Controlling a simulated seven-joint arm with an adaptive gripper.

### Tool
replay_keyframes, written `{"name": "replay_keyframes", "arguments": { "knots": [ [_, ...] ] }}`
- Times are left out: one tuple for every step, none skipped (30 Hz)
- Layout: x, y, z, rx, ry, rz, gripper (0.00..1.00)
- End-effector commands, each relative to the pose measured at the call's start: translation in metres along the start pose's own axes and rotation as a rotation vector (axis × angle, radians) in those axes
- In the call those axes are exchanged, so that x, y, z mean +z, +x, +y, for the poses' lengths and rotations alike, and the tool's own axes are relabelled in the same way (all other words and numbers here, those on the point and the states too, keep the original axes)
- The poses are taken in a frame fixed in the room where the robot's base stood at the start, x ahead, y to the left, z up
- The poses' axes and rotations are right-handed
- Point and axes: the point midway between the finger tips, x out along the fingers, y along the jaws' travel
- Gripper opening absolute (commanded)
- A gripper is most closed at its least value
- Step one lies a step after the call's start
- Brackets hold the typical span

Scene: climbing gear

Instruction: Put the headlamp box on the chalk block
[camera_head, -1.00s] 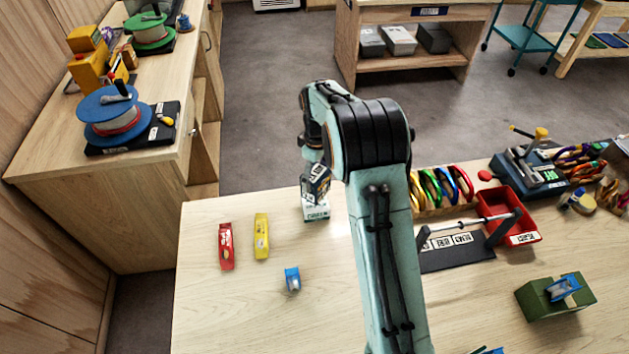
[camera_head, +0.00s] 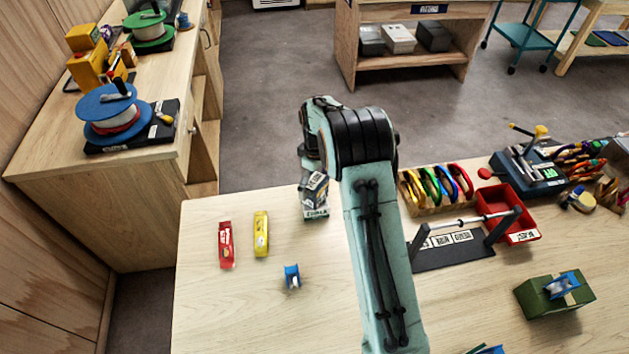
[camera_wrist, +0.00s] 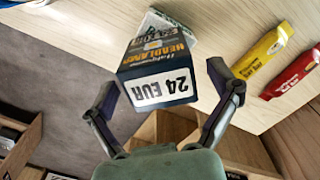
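The headlamp box (camera_head: 316,188) is dark blue with a white price label, which reads 24 EUR in the wrist view (camera_wrist: 163,86). It appears to rest on the chalk block (camera_head: 315,213), turned slightly askew to it. The pale, green-lettered block shows partly behind the box in the wrist view (camera_wrist: 183,37). My gripper (camera_wrist: 162,82) is open, its fingers spread on either side of the box. A clear gap shows at the right finger; the left finger looks close to the box. In the head view my arm hides most of the gripper.
A red bar (camera_head: 226,244) and a yellow bar (camera_head: 261,234) lie left of the block. A small blue item (camera_head: 292,277) sits in front. A rack of coloured carabiners (camera_head: 436,187) and a red bin (camera_head: 507,212) stand right of my arm.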

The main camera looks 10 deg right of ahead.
Motion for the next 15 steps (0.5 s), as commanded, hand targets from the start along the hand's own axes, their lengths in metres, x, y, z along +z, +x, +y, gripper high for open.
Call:
{"name": "replay_keyframes", "arguments": {
  "knots": [
    [0.000, 0.000, 0.000, 0.000, 0.000, 0.000, 0.89],
    [0.000, 0.000, 0.000, 0.000, 0.000, 0.000, 0.89],
    [0.000, 0.000, 0.000, 0.000, 0.000, 0.000, 0.89],
    [0.000, 0.000, 0.000, 0.000, 0.000, 0.000, 0.89],
    [0.000, -0.001, 0.000, 0.000, 0.000, 0.000, 0.89],
    [0.000, -0.002, 0.000, 0.000, 0.000, 0.000, 0.89],
    [0.000, -0.003, 0.000, 0.001, 0.000, 0.001, 0.89],
    [0.000, -0.006, 0.000, 0.001, 0.000, 0.001, 0.89],
    [0.000, -0.010, 0.000, 0.002, 0.000, 0.002, 0.89],
    [-0.001, -0.015, 0.001, 0.003, 0.000, 0.003, 0.89],
    [-0.001, -0.020, 0.001, 0.002, 0.000, 0.002, 0.89],
    [-0.001, -0.028, 0.001, 0.004, 0.000, 0.004, 0.89],
    [-0.001, -0.035, 0.001, 0.003, 0.000, 0.003, 0.89],
    [-0.001, -0.042, 0.001, 0.004, 0.000, 0.004, 0.89],
    [-0.001, -0.052, 0.001, 0.004, 0.000, 0.004, 0.89]
  ]
}}
